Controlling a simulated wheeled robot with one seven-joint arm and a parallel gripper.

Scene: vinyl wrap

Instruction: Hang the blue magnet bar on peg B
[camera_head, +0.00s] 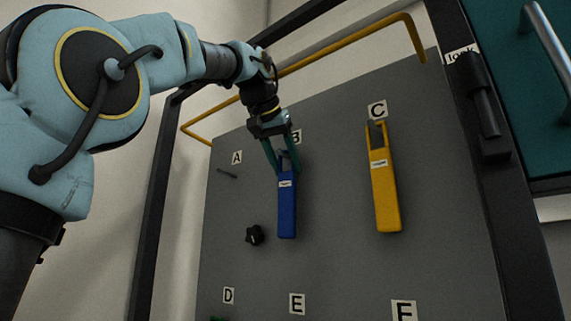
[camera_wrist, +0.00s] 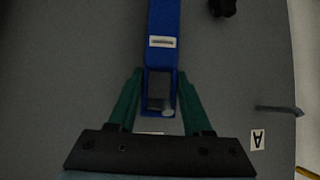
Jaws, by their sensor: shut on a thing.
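The blue magnet bar (camera_head: 287,212) hangs upright in front of the grey board, just under the label B (camera_head: 297,136). My gripper (camera_head: 283,166) is shut on its top end from above, with one green finger on each side. In the wrist view, my gripper (camera_wrist: 160,88) holds the blue magnet bar (camera_wrist: 162,52) around its open end loop. A small pale round tip shows at the loop's edge; it may be peg B, but I cannot tell whether the peg passes through the loop.
A yellow bar (camera_head: 384,195) hangs under label C to the right. Peg A (camera_head: 227,173) is bare, left of my gripper. A black knob (camera_head: 255,235) sits lower left of the blue bar. A yellow rail (camera_head: 345,42) crosses the top of the grey board (camera_head: 340,262).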

